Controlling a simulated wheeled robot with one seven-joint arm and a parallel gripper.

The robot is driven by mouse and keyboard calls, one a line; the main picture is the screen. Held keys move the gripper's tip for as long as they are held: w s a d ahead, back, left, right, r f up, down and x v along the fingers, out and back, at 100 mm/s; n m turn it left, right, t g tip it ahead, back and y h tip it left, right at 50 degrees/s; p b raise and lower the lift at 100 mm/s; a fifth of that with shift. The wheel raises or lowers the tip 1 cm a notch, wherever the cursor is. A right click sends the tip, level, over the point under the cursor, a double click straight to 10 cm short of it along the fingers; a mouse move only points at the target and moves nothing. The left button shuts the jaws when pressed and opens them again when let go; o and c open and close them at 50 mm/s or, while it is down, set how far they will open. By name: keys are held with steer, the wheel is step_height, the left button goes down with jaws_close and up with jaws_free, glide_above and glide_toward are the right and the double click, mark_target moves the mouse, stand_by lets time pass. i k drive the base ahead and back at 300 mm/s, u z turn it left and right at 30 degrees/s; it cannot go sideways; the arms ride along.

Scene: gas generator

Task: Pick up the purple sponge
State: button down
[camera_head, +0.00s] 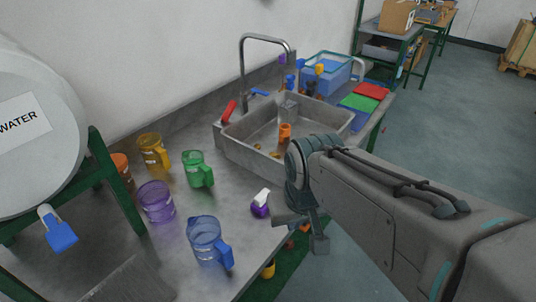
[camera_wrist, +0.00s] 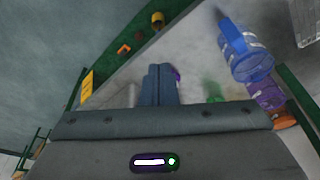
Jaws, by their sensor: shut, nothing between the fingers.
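A small purple object with a white top (camera_head: 261,203), which may be the purple sponge, stands on the steel counter near its front edge, just left of my gripper (camera_head: 297,222). A sliver of purple (camera_wrist: 177,74) shows beside the fingertips in the wrist view, mostly hidden behind them. My gripper (camera_wrist: 159,72) is shut and empty, with its two fingers together. It is close to the purple object, but I cannot tell whether they touch.
A blue jug (camera_head: 207,241), purple jug (camera_head: 156,201), green jug (camera_head: 197,169) and yellow jug (camera_head: 152,151) stand left. Behind the gripper is a sink (camera_head: 240,155) with a tall tap (camera_head: 242,70). A water tank (camera_head: 35,140) stands at far left.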

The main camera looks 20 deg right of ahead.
mark_target(259, 204)
steer(key=u, duration=1.45)
steer(key=k, duration=0.8)
steer(key=z, duration=1.3)
steer(key=i, duration=1)
